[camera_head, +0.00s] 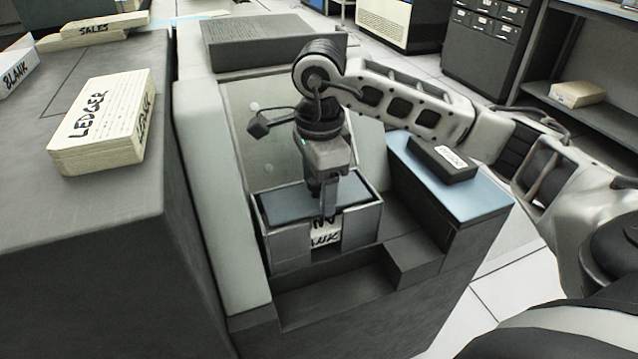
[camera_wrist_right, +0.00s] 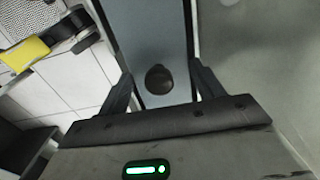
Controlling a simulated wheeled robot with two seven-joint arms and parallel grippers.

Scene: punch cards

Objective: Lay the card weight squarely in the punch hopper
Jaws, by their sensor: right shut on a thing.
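The punch hopper (camera_head: 290,243) is a grey open-topped box on the machine in the middle of the head view. The card weight (camera_head: 283,207) is a flat blue-grey plate that shows within the hopper's walls. In the right wrist view its plate (camera_wrist_right: 150,30) carries a dark round knob (camera_wrist_right: 158,79) between my fingers. My right gripper (camera_head: 329,200) points down over the hopper and is shut on the card weight. A deck marked BLANK (camera_head: 325,236) shows through the hopper's front slot. Whether the plate touches the deck is hidden. My left gripper is not in view.
A LEDGER deck (camera_head: 105,125) lies on the dark cabinet (camera_head: 110,225) at left, with SALES (camera_head: 95,28) and BLANK (camera_head: 14,72) decks farther back. A dark labelled block (camera_head: 442,160) sits on the blue ledge (camera_head: 455,200) right of the hopper. A pale sloped panel (camera_head: 262,110) rises behind the hopper.

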